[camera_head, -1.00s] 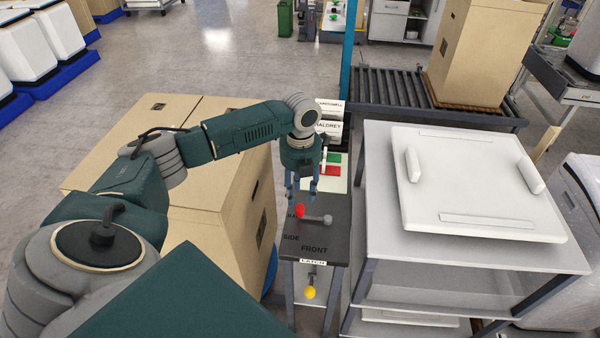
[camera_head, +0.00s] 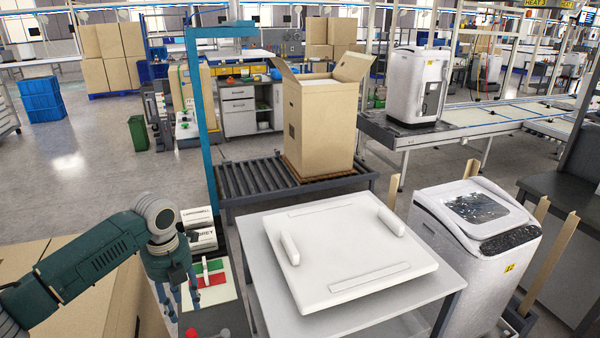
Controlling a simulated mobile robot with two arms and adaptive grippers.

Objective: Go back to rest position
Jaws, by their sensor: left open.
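My left arm comes in from the lower left, and its gripper (camera_head: 179,303) points down over the small test bench. The gripper is open, with its fingers apart and nothing seen between them. It is just above and beside a red knob (camera_head: 191,333) at the bottom edge of the view. Red and green pads (camera_head: 212,279) lie on the bench right of the fingers. Most of the bench's dark front part is cut off by the frame. My right gripper is not in view.
Large cardboard boxes (camera_head: 40,265) stand under and beside my left arm. A grey table (camera_head: 262,268) with a white panel (camera_head: 345,250) is close on the right. A blue post (camera_head: 203,130), a roller conveyor (camera_head: 245,178) and an open carton (camera_head: 320,125) are behind. Open floor lies at left.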

